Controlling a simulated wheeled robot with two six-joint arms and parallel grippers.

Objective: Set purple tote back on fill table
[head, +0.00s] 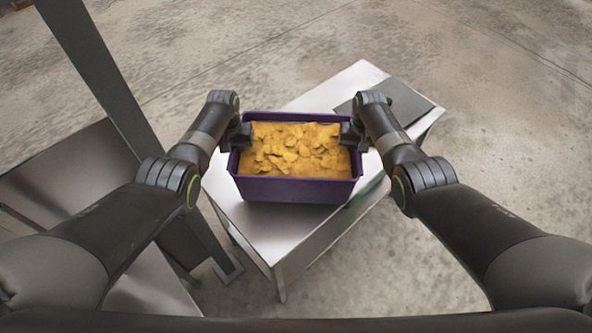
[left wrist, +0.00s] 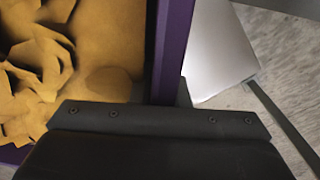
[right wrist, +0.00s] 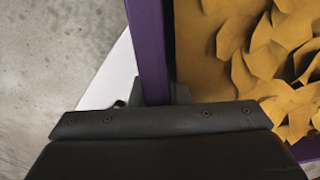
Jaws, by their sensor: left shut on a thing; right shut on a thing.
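The purple tote (head: 295,190) is filled with orange-yellow chips or flakes (head: 295,150). It is level over the steel table (head: 255,228); I cannot tell whether its base touches the top. My left gripper (head: 241,136) is shut on the tote's left wall, which shows in the left wrist view (left wrist: 172,45). My right gripper (head: 350,136) is shut on the right wall, which shows in the right wrist view (right wrist: 149,50). The fingertips are largely hidden in all views.
A dark flat plate (head: 400,103) lies on the table's far right end, behind my right gripper. A dark metal post (head: 100,75) and a lower metal surface (head: 75,172) stand at the left, near my left arm. Concrete floor (head: 490,130) is open at the back and right.

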